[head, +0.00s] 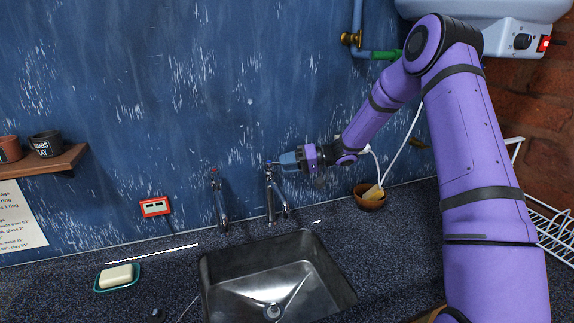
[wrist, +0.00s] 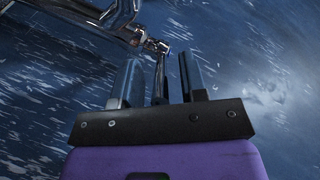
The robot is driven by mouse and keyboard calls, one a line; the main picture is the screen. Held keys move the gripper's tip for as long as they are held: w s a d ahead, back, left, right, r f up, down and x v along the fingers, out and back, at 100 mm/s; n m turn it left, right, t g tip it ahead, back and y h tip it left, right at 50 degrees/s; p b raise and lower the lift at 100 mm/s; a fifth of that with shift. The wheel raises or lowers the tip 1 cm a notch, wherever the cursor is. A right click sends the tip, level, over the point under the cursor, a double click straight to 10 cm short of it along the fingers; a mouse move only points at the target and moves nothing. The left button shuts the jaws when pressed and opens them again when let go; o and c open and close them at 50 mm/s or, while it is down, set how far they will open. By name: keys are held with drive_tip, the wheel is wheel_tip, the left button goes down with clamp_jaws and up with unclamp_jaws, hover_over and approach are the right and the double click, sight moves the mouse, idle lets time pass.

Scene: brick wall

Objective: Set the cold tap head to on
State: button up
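Two chrome taps stand behind the sink. The left tap (head: 219,200) has a red mark on top. The right tap (head: 270,200), which I take as the cold one, has its head beside my gripper (head: 281,160). In the wrist view, the chrome tap head (wrist: 156,46) is just beyond the fingertips, and a thin lever (wrist: 160,82) extends from it between the two fingers. My gripper (wrist: 161,72) is open around the lever, with gaps visible on both sides. In the head view the fingers partly hide the tap head.
The steel sink (head: 225,281) is set in a dark speckled counter below the taps. A soap dish (head: 103,287) lies at left, and a brown bowl (head: 370,203) stands at right. The blue wall is close behind the taps. A pipe with a brass valve (head: 350,39) runs above.

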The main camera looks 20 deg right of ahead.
drive_tip(key=v, duration=1)
drive_tip(key=shift+d, duration=0.2)
drive_tip(key=shift+s, duration=0.1)
wheel_tip(320, 180, up, 13)
drive_tip(key=w+a+t+h, duration=0.2)
drive_tip(key=t+h, duration=0.5)
drive_tip(key=s+r+m+t+h, duration=0.1)
drive_tip(key=s+r+m+h, duration=0.2)
drive_tip(key=s+r+h, duration=0.55)
drive_tip(key=s+a+f+g, duration=0.1)
drive_tip(key=s+a+g, duration=0.1)
drive_tip(key=s, duration=0.9)
drive_tip(key=s+a+f+g, duration=0.1)
drive_tip(key=s+a+g, duration=0.1)
drive_tip(key=s, duration=1)
drive_tip(key=s+a+f+g, duration=0.1)
drive_tip(key=s+a+g, duration=0.1)
drive_tip(key=s, duration=1)
drive_tip(key=shift+f+g+y, duration=0.2)
drive_tip(key=shift+g+y, duration=0.15)
drive_tip(key=shift+g, duration=0.55)
